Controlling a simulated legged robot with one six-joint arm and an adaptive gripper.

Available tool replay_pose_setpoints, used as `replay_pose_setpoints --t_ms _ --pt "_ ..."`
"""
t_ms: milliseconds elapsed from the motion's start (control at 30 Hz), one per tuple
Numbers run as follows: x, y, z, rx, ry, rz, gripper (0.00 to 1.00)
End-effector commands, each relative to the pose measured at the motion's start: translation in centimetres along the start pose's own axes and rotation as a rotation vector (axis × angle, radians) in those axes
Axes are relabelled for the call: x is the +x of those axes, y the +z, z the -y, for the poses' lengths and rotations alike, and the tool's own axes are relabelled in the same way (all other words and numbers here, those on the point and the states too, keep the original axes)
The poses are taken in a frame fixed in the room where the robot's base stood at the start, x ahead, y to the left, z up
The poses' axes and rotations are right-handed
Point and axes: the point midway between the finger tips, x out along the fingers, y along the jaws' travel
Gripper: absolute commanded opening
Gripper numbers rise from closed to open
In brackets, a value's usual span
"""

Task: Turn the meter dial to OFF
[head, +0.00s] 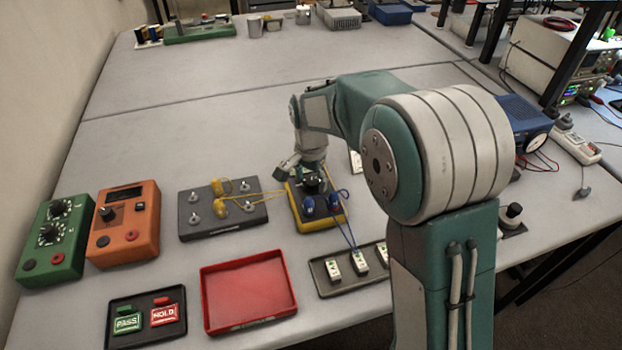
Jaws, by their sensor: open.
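A yellow meter (330,221) with a dark face lies on the bench left of my arm. Two blue plugs sit in its lower part, and blue and yellow leads run from it. My gripper (309,180) points down over the meter's upper part, open. It covers the dial, so I cannot see the dial's setting or whether the fingers touch it.
Left of the meter is a grey terminal block (222,208) with yellow clips. Farther left are an orange box (125,223) and a green box (56,238) with knobs. In front are a red tray (248,294), a PASS/HOLD tray (147,318) and a dark tray (330,291).

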Motion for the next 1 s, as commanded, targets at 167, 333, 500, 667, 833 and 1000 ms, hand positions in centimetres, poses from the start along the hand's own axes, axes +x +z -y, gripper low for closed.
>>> replay_pose_setpoints --t_ms 167,333,500,667,833,1000 --pt "-0.05 -0.09 -0.1 0.001 -0.001 0.001 0.39" --pt "-0.08 -0.23 -0.13 0.001 -0.004 0.001 0.0" --pt "-0.06 -0.24 -0.06 -0.002 -0.002 -0.002 0.0" --pt "-0.07 -0.28 -0.03 -0.028 -0.003 -0.004 0.0" --pt "-0.1 -0.32 -0.01 -0.103 -0.005 -0.005 0.0" --pt "-0.12 -0.33 0.02 -0.23 -0.006 -0.006 0.0"
